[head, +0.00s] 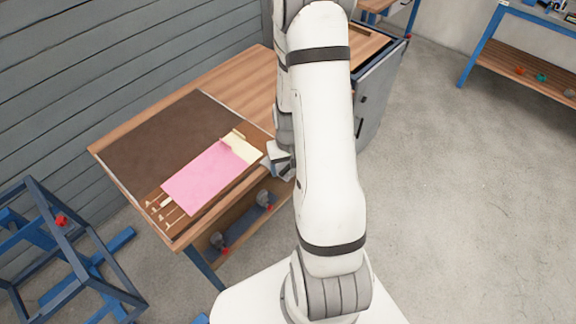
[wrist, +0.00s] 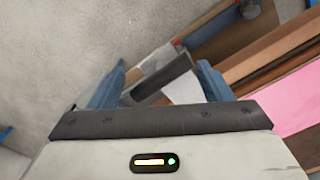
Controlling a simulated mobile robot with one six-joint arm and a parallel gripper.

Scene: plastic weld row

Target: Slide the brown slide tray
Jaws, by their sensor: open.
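A dark brown flat panel (head: 150,140) lies on the wooden table in the head view; it looks like the brown slide tray, but I cannot tell its edges or a handle for certain. A pink sheet (head: 208,178) with a cream piece (head: 243,146) at its far end lies along the table's front side, beside the dark panel. My gripper (head: 276,160) is at the table's front edge, right of the cream piece, partly hidden by my arm. In the wrist view my gripper (wrist: 160,85) is open, its two blue fingers apart, with a dark grey bar showing between them.
Grey clamps with red parts (head: 265,198) hang at a shelf under the table. A blue frame (head: 60,245) stands at the lower left. Grey siding is behind the table. A workbench (head: 525,65) stands at the upper right. The concrete floor on the right is clear.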

